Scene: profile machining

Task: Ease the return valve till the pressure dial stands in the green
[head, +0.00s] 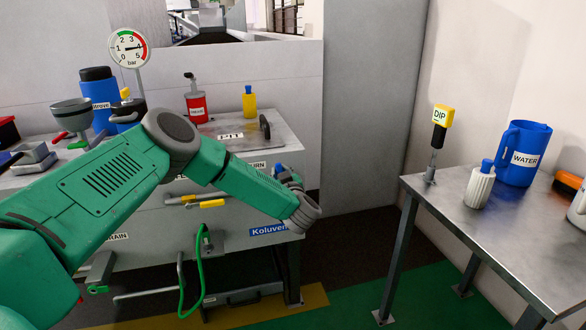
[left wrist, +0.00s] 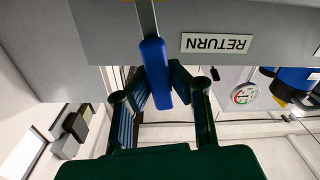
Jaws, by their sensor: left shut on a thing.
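The pressure dial (head: 128,48) stands on a post at the back left of the bench. Its face has a green arc and a red arc, and its dark needle appears to point right, toward the red side. The dial also shows small in the left wrist view (left wrist: 244,94). The return valve's blue handle (left wrist: 155,70) on a grey metal lever is between the fingers of my left gripper (left wrist: 160,85), which is shut on it, beside the RETURN label (left wrist: 216,43). In the head view my left gripper (head: 288,177) is at the bench's right end, partly hidden by my wrist.
The bench (head: 285,133) carries a red can (head: 196,105), a yellow bottle (head: 249,104) and a blue container (head: 98,92). A green hose (head: 183,285) hangs below. The side table (head: 480,225) at right holds a blue WATER jug (head: 522,153). Floor between them is clear.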

